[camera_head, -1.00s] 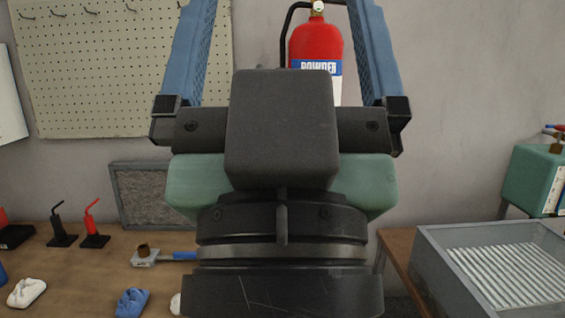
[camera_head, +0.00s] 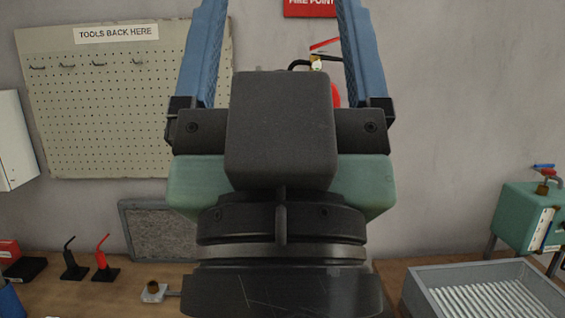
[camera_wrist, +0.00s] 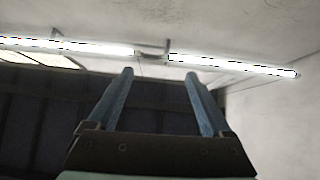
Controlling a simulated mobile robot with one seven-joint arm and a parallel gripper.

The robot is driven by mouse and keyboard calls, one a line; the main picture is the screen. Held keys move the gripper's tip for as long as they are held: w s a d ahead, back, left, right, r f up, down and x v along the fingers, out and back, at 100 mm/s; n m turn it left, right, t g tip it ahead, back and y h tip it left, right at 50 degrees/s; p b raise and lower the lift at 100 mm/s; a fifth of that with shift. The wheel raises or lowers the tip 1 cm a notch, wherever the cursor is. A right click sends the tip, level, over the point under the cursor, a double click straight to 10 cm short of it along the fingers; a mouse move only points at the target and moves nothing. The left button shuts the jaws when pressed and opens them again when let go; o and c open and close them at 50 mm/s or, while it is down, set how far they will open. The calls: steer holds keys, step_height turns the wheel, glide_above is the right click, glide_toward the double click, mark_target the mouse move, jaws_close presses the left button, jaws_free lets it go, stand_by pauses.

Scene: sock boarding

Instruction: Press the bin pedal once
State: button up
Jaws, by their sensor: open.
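No bin and no pedal show in either view. My gripper (camera_head: 275,60) fills the middle of the head view, its two blue fingers pointing up and standing wide apart with nothing between them that they hold. In the wrist view my gripper (camera_wrist: 158,80) is also open and empty, with its fingers towards the ceiling. The arm's wrist hides the middle of the bench and part of the wall behind.
A bench (camera_head: 85,298) carries a black tool stand (camera_head: 73,268), a red one (camera_head: 103,266) and a grey filter panel (camera_head: 155,232). A grey ribbed tray (camera_head: 420,291) and a green machine (camera_head: 525,215) stand at right. A pegboard (camera_head: 110,120) and a mostly hidden red extinguisher (camera_head: 336,95) are behind.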

jaws_close()
stand_by(1.4)
